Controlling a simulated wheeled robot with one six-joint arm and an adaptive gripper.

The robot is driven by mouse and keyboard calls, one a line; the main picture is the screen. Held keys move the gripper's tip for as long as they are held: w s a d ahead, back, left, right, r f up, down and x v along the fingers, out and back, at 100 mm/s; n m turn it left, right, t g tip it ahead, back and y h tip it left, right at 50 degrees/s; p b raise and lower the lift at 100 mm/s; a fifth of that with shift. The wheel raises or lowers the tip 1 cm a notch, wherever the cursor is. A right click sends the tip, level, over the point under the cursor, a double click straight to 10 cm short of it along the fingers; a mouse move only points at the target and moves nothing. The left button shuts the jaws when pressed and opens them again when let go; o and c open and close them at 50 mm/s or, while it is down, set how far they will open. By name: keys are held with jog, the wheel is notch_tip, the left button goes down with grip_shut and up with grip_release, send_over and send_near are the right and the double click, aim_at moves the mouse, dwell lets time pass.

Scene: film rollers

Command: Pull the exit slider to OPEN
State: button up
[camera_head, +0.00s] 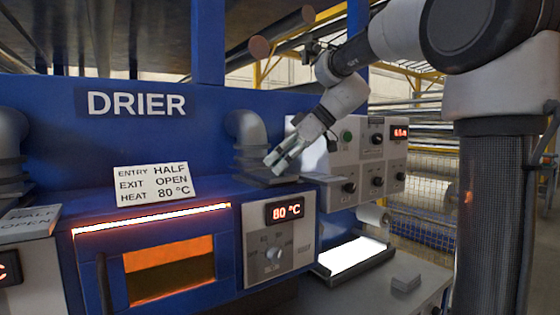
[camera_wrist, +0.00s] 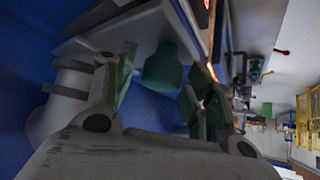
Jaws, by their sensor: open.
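My gripper (camera_head: 276,164) is at the right side of the grey duct (camera_head: 250,135) on top of the blue drier. In the wrist view my gripper (camera_wrist: 160,95) is open, with a rounded dark green knob (camera_wrist: 165,68) between its fingers and slightly beyond them. The knob sits against a grey plate (camera_wrist: 120,35), which looks like the duct's slider plate (camera_head: 262,178) in the head view. Whether the fingers touch the knob I cannot tell. The slider's own OPEN mark does not show. A white sign (camera_head: 153,183) reads ENTRY HALF, EXIT OPEN, HEAT 80 °C.
Below is a heat panel (camera_head: 279,235) with a dial and an 80 °C display, beside a glowing drier window (camera_head: 168,268). A grey control box (camera_head: 362,160) with knobs stands close to the right of my gripper. Another duct (camera_head: 10,140) is at the left edge.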

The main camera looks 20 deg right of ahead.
jog(key=shift+c, duration=0.3)
grip_shut()
jog(key=s+d, duration=0.2)
jog(key=s, duration=0.6)
jog(key=shift+d, duration=0.25)
jog(key=shift+f, duration=0.1)
jog(key=shift+o, duration=0.3)
grip_release()
jog(key=shift+d, duration=0.1)
